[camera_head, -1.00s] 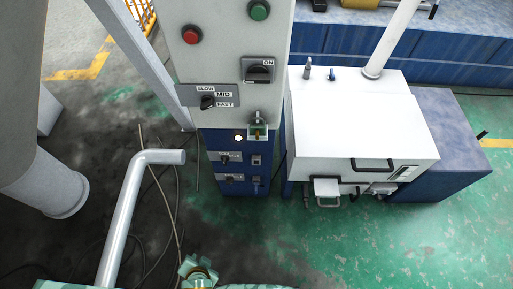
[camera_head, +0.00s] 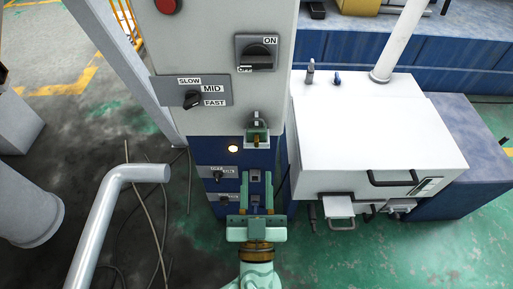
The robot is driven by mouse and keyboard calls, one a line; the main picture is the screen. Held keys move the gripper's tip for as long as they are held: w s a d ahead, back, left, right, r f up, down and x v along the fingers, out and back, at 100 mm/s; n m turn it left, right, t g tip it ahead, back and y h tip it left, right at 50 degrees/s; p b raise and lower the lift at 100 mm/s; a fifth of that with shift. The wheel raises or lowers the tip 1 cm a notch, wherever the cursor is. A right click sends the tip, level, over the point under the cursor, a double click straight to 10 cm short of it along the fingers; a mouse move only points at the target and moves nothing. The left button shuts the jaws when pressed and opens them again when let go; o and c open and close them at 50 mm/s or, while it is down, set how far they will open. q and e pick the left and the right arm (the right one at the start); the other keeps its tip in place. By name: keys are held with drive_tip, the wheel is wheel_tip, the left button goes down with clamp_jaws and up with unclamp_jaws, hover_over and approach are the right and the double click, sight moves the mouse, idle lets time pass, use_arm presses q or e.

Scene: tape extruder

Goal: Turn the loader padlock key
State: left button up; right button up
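The loader padlock (camera_head: 257,135) is a small brass-and-dark piece in a pale green bracket, low on the front of the control cabinet. It is too small to make out the key or its angle. My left gripper (camera_head: 256,187) comes up from the bottom centre, below the padlock in the picture and apart from it. Its two pale green fingers point up toward the cabinet, with a gap between them. The gripper is open and empty, and it hides part of the lower blue panel. My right gripper is not in view.
The grey and blue cabinet carries a SLOW/MID/FAST switch (camera_head: 193,99), an ON/OFF rotary switch (camera_head: 257,53) and a lit round lamp (camera_head: 233,148). A white machine box (camera_head: 375,130) stands close on the right. A bent grey pipe (camera_head: 120,195) rises on the left.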

sight(257, 144)
use_arm(q)
drive_tip(key=x, duration=0.7)
drive_tip(key=shift+w, duration=0.2)
clamp_jaws()
